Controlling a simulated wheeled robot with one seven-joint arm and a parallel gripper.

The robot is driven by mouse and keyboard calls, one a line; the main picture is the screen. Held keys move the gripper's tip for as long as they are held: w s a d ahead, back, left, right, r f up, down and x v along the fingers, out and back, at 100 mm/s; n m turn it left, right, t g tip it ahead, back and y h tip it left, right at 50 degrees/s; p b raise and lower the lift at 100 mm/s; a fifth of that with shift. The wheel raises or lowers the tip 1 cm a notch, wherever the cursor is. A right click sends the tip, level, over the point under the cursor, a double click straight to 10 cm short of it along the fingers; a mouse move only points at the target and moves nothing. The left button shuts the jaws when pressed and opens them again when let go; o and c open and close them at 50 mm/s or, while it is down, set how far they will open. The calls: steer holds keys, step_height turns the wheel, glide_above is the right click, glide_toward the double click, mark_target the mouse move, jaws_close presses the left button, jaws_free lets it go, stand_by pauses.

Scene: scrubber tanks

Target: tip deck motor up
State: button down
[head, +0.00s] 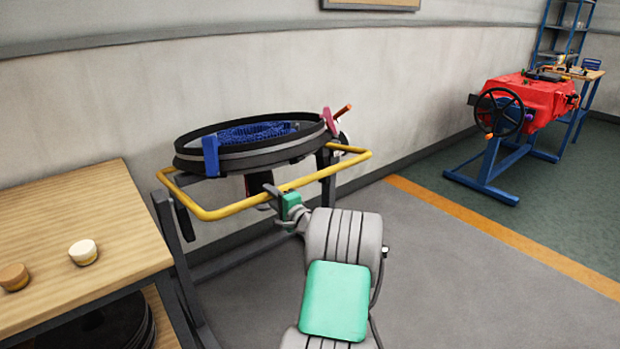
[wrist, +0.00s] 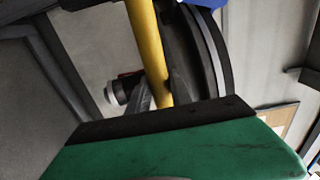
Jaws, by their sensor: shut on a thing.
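The deck (head: 250,150) is a round black-rimmed disc with blue bristles (head: 255,133) facing up. It lies nearly level, slightly tilted, in a dark stand (head: 163,220). A blue clip (head: 210,156) and a pink clip (head: 328,120) sit on its rim. A yellow bar (head: 225,211) runs around the front of the deck and also shows in the wrist view (wrist: 148,50). My gripper (head: 272,190) is shut on the yellow bar at its front side. The deck's dark side edge (wrist: 200,55) is close by in the wrist view. The motor is not clearly seen under the deck.
A wooden table (head: 90,215) with two small cups, one tan (head: 14,277) and one cream (head: 83,252), stands at left. A wall is behind the stand. A red machine (head: 535,95) with a handwheel (head: 498,112) stands far right. Grey floor lies clear at right.

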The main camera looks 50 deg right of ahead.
mark_target(251, 144)
steer(key=shift+w+r, duration=0.1)
steer(key=shift+r, duration=0.35)
steer(key=w+r+p, duration=0.1)
steer(key=r, duration=0.1)
steer(key=r+p, duration=0.2)
steer(key=w+r+p, duration=0.1)
steer(key=r, duration=0.1)
steer(key=shift+w+d+r, duration=0.2)
steer(key=shift+w+d, duration=0.1)
steer(key=shift+w, duration=0.05)
steer(key=shift+w+r+p, duration=0.1)
steer(key=shift+w+p, duration=0.1)
steer(key=shift+p, duration=0.1)
steer(key=w+r+p, duration=0.1)
steer(key=r, duration=0.1)
steer(key=w+r+p, duration=0.1)
steer(key=w+d+r+p, duration=0.1)
steer(key=w+r+p, duration=0.1)
steer(key=shift+r, duration=0.35)
steer(key=shift+w, duration=0.15)
steer(key=w+d+r+p, duration=0.1)
steer(key=w+r+p, duration=0.2)
steer(key=w+r, duration=0.1)
steer(key=shift+w+d+r, duration=0.15)
steer(key=shift+w+r, duration=0.2)
steer(key=shift+w, duration=0.4)
